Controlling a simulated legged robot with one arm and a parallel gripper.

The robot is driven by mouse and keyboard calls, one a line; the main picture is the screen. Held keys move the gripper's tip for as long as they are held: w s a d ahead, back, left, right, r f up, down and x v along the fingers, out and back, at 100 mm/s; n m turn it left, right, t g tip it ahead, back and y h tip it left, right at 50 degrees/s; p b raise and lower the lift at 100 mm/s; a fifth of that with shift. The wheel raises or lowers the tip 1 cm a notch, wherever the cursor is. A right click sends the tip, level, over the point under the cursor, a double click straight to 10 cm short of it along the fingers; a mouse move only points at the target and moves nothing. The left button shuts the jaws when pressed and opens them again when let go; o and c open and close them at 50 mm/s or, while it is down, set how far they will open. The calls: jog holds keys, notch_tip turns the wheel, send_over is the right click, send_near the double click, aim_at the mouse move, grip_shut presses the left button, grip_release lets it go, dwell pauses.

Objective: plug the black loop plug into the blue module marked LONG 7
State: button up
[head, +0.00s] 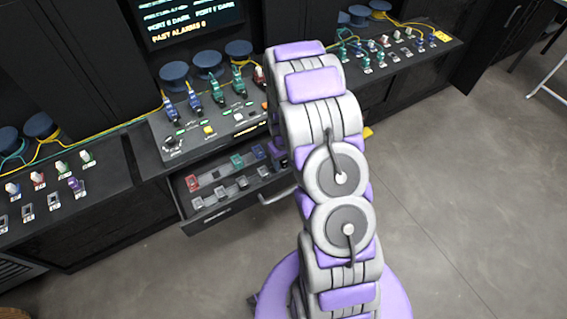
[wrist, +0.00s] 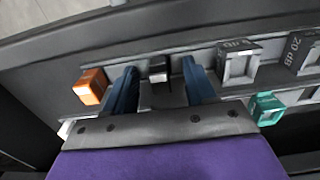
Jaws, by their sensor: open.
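My gripper (wrist: 160,80) is open in the wrist view. Its two blue fingers stand on either side of a small black piece with a pale grey face (wrist: 158,69), with gaps visible beside it. This piece may be the black loop plug; its loop and any label cannot be made out. It sits in the drawer. In the head view my arm hides the gripper and this piece. Blue modules (head: 170,110) stand on the console at the centre left; their markings are too small to read, so I cannot tell which is LONG 7.
In the wrist view, an orange block (wrist: 90,86) lies left of the fingers, with grey dB blocks (wrist: 239,63) and a teal block (wrist: 267,108) to the right. The open drawer (head: 217,213) holds several coloured and grey pieces below the console. The floor (head: 440,220) at right is clear.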

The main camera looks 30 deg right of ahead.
aim_at(284, 160)
grip_shut()
dwell(0.5)
jog(key=shift+r, duration=0.1)
jog(key=shift+r+p, duration=1.05)
jog(key=shift+r, duration=1.85)
